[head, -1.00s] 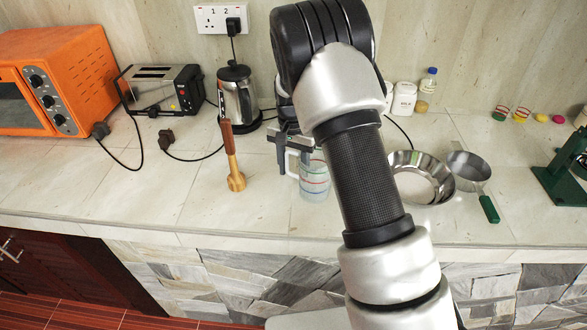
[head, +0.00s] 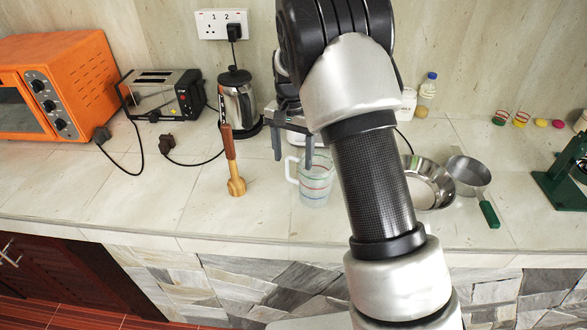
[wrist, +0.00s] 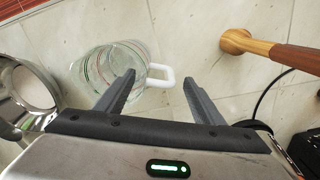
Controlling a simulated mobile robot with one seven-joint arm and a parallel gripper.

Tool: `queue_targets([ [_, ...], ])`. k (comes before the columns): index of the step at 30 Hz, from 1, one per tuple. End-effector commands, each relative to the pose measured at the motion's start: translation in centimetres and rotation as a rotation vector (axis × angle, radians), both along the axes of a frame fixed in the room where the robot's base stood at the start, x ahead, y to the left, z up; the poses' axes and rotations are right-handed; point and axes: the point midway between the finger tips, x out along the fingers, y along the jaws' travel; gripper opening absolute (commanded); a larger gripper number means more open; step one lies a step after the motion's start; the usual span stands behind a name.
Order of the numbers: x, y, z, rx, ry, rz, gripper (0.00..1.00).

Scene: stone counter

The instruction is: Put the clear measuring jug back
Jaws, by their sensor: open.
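The clear measuring jug (head: 316,183) stands upright on the counter, with coloured bands and a white handle on its left side. In the wrist view the jug (wrist: 108,72) is left of centre, and its white handle (wrist: 160,76) points into the space between the fingers. My gripper (head: 293,152) is open and empty, above and just behind the jug in the head view. In the wrist view my gripper (wrist: 158,85) shows both fingers apart, the left one overlapping the jug's edge. My arm hides part of the counter to the jug's right.
A wooden-handled tool (head: 236,186) stands left of the jug. A steel bowl (head: 437,186) and a green-handled sieve (head: 470,172) are to the right. A kettle (head: 238,98), toaster (head: 163,93) and orange oven (head: 66,85) line the back left. The front counter strip is clear.

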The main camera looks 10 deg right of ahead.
Motion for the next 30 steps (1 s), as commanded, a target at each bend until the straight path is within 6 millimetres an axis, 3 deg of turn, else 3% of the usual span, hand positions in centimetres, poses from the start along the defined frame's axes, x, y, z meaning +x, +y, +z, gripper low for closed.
queue_targets([
  [3,0.1,0.1,2.4,0.0,-0.004,0.0,0.62],
  [11,-0.1,0.0,5.3,0.002,-0.005,0.002,0.62],
  [16,-2.3,-1.0,9.6,0.029,-0.053,0.041,0.62],
  [20,-6.4,-2.2,14.5,0.055,-0.125,0.113,0.62],
  [24,-11.8,-3.3,18.7,0.062,-0.209,0.206,0.62],
  [30,-20.0,-4.4,21.8,0.027,-0.334,0.352,0.62],
])
